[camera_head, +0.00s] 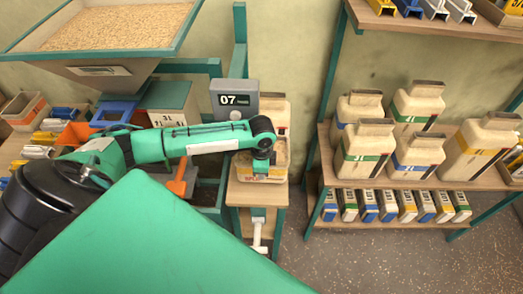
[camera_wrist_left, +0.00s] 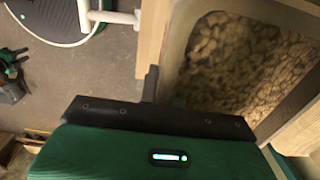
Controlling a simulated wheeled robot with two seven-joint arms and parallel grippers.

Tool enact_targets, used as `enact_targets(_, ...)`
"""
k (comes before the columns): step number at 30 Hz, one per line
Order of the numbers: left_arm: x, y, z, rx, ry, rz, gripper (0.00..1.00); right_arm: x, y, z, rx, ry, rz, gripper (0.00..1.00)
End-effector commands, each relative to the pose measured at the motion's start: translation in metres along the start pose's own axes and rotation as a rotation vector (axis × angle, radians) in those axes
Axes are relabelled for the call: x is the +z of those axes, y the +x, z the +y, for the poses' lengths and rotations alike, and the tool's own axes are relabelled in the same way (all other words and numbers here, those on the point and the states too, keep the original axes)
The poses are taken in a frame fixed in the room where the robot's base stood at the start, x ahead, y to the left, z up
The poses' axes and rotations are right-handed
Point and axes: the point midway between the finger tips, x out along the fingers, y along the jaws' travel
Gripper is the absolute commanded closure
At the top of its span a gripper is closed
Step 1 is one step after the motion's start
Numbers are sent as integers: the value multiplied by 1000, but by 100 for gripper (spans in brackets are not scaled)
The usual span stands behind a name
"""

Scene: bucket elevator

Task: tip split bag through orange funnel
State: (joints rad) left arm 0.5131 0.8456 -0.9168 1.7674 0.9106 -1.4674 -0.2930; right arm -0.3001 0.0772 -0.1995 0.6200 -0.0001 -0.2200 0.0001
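My left gripper (camera_head: 262,166) points down at a pale open-topped bag (camera_head: 278,172) with a yellow band, on a small wooden stand under the grey 07 display. In the left wrist view the dark fingers (camera_wrist_left: 151,84) are seen nearly edge-on, beside the pale rim of an open container (camera_wrist_left: 172,48) with brown pellets inside. I cannot tell whether they grip the rim. An orange part (camera_head: 76,134), perhaps the orange funnel, shows left of a blue funnel (camera_head: 115,111), partly hidden by my left arm. My right gripper is out of view.
A large grain hopper (camera_head: 110,52) stands at upper left. An orange scoop (camera_head: 178,186) lies left of the stand (camera_head: 240,195). Shelves at right hold several pale jugs (camera_head: 366,152) and small boxes (camera_head: 388,206). Floor (camera_head: 350,260) in front of the shelves is clear.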

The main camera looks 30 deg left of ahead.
Motion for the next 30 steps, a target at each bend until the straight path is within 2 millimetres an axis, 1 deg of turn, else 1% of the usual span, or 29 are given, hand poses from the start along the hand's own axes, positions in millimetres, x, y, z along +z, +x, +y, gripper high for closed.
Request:
enact_targets(1,-1,-8,-3,-6,0,3,100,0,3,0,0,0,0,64)
enact_targets(3,-1,-14,-2,-5,-1,4,100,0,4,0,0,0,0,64)
enact_targets(7,-1,-22,-1,-4,-1,3,100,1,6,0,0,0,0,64)
enact_targets(20,-1,-24,0,-3,-9,2,100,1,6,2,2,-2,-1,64)
enact_targets(26,-6,-19,13,0,-102,-1,100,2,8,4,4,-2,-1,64)
enact_targets(30,-12,-14,30,2,-234,-4,100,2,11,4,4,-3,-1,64)
